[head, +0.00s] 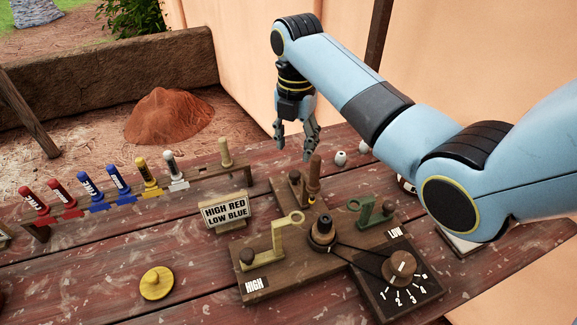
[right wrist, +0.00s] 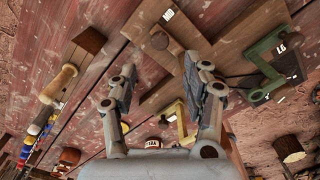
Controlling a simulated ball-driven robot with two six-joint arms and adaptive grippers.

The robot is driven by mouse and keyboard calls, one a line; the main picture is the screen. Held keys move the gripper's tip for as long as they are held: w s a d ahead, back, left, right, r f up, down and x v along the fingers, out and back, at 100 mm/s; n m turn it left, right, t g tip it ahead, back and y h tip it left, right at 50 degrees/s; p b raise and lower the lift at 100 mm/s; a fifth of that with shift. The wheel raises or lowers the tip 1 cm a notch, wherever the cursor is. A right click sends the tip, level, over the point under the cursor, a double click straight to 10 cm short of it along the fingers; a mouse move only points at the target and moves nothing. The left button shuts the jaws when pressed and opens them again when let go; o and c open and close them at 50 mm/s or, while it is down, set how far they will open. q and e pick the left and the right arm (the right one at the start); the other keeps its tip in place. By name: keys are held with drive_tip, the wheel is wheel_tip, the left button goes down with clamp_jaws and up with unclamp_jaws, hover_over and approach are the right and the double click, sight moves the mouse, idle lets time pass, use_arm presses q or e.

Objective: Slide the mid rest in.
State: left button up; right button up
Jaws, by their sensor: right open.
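The mid rest's dark wooden knob (head: 294,176) stands on the back arm of a wooden board (head: 288,262). In the right wrist view the knob (right wrist: 159,41) is close to the MID label (right wrist: 168,15). A brown upright peg (head: 314,172) stands just right of the knob in the head view. My right gripper (head: 294,145) is open and empty, pointing down above and behind the knob, apart from it. In the right wrist view the knob shows beyond the gap between the fingertips (right wrist: 165,72). My left gripper is not in view.
A yellow rest (head: 278,237) is by the HIGH label and a green rest (head: 367,208) by LOW. A numbered dial (head: 400,268) is front right. A sign (head: 226,212), a rack (head: 130,200) of coloured handles and a yellow disc (head: 156,283) lie left.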

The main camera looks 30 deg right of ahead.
sight(294, 174)
wheel_tip(294, 174, down, 4)
drive_tip(key=shift+s+r, duration=0.1)
wheel_tip(294, 174, down, 4)
drive_tip(key=shift+f, duration=0.2)
drive_tip(key=shift+c, duration=1.5)
drive_tip(key=c, duration=0.7)
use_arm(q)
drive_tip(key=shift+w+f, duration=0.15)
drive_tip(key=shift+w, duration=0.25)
use_arm(e)
clamp_jaws()
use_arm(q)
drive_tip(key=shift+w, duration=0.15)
